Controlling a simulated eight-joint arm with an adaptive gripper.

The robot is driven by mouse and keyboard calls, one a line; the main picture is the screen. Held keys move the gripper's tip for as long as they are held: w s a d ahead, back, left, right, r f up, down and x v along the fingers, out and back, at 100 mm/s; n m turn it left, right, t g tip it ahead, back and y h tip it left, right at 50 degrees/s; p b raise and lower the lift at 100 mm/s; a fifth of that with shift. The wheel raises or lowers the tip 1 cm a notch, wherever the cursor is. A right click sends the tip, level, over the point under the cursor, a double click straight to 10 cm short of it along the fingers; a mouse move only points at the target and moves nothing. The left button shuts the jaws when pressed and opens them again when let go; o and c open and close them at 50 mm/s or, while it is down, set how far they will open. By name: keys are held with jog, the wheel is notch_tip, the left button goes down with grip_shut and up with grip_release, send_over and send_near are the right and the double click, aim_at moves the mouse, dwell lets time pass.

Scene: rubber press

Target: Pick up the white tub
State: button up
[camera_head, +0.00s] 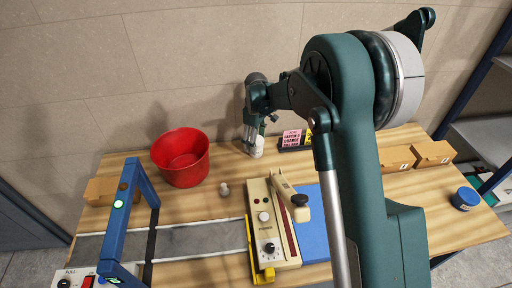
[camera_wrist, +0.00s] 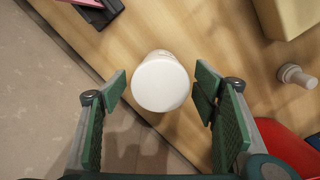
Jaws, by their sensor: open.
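The white tub (camera_wrist: 160,82) stands on the wooden table in the wrist view, its round white top facing the camera. It lies between and just beyond the tips of my open gripper (camera_wrist: 163,90), with a gap on both sides. In the head view the tub (camera_head: 257,150) shows small near the back edge of the table, partly hidden by my gripper (camera_head: 253,135). The gripper's green pads point down at it, and nothing is held.
A red bucket (camera_head: 181,158) stands left of the tub. A pink sign (camera_head: 291,138) in a dark holder is close on its right. A small pale knob-like piece (camera_head: 224,189) and the press (camera_head: 266,225) are nearer the front. The wall rises behind.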

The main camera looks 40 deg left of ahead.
jog(key=shift+f, duration=2.15)
jog(key=c, duration=1.2)
